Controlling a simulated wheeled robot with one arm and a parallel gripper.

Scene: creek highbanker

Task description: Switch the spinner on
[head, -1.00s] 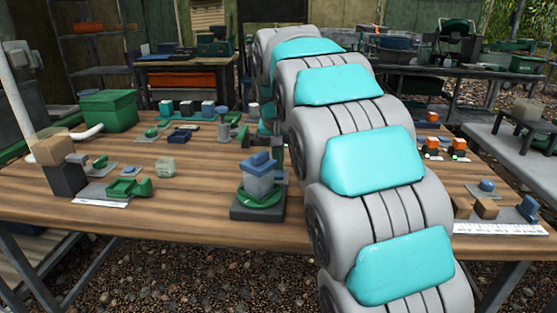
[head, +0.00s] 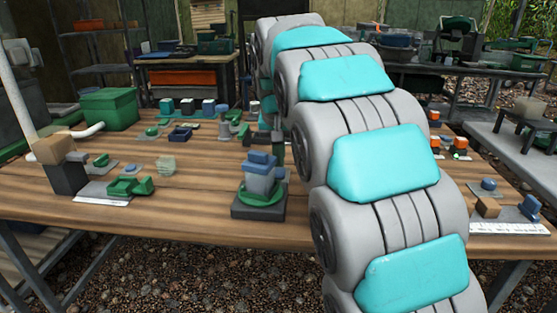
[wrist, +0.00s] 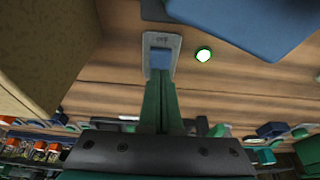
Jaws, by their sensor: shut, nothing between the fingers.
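In the wrist view, a grey switch plate (wrist: 173,41) with a blue rocker (wrist: 160,59) is fixed on the wood. In the head view, my gripper (head: 277,145) is small and partly hidden behind my arm. A blue-topped device with a green round pan (head: 260,190) stands on a dark base in front of it. I cannot tell for sure which machine is the spinner.
In the wrist view, a tan block (wrist: 40,45) rises close on the left and a blue part (wrist: 240,20) overhangs at upper right. In the head view, the wooden table (head: 200,215) holds a green box (head: 108,108) and several small switches and devices. My arm hides the table's centre right.

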